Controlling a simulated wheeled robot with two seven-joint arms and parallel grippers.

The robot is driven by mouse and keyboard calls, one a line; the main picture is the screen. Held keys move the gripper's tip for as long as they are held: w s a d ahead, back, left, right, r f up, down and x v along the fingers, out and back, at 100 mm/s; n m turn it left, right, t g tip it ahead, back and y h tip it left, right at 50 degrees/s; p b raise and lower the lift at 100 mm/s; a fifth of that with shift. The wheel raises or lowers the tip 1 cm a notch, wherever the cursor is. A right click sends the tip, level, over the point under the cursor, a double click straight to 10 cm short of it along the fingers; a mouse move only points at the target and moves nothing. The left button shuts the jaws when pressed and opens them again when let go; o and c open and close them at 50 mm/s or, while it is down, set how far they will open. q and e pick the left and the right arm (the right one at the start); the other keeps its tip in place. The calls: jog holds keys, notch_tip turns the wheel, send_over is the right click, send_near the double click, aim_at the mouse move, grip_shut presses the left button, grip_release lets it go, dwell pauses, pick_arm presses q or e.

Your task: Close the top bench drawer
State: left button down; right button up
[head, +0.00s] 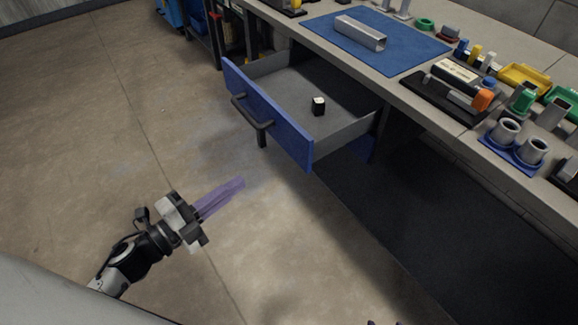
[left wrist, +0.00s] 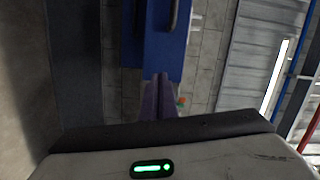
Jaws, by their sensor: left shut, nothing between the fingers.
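The top bench drawer (head: 272,118) is pulled well out from under the bench top. It has a blue front, grey inside and a dark bar handle (head: 252,112). A small dark block with a pale top (head: 318,106) lies in it. My left gripper (head: 240,183) is shut and empty, with purple fingers, out in front of and below the drawer front, apart from it. In the left wrist view the shut fingers (left wrist: 158,80) point towards a blue front (left wrist: 155,50) with dark handles. Of my right gripper, only small dark purple tips (head: 384,323) show at the bottom edge.
The bench top (head: 300,22) carries a blue mat (head: 400,45) with a metal channel (head: 360,33), a black tray (head: 445,98), and blue holders with grey cups (head: 515,150). The floor (head: 90,120) left of the drawer is clear. Dark open space lies under the bench.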

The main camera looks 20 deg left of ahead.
pick_arm(q)
jog(key=m+h, duration=0.2)
jog(key=m, duration=0.1)
jog(key=m+g, duration=0.2)
send_near(301, 154)
jog(key=shift+h, duration=0.3)
jog(key=x, duration=0.5)
jog(key=shift+w+f+p, duration=0.15)
jog(key=shift+f+p, duration=0.1)
jog(key=shift+p, duration=0.15)
jog(key=shift+w+d, duration=0.4)
jog(key=shift+w, duration=0.1)
pick_arm(e)
jog(key=shift+w+d+r, duration=0.15)
jog(key=shift+w+r, duration=0.2)
jog(key=shift+w, duration=0.15)
pick_arm(q)
jog(key=shift+w, duration=0.1)
pick_arm(e)
jog(key=shift+r, duration=0.15)
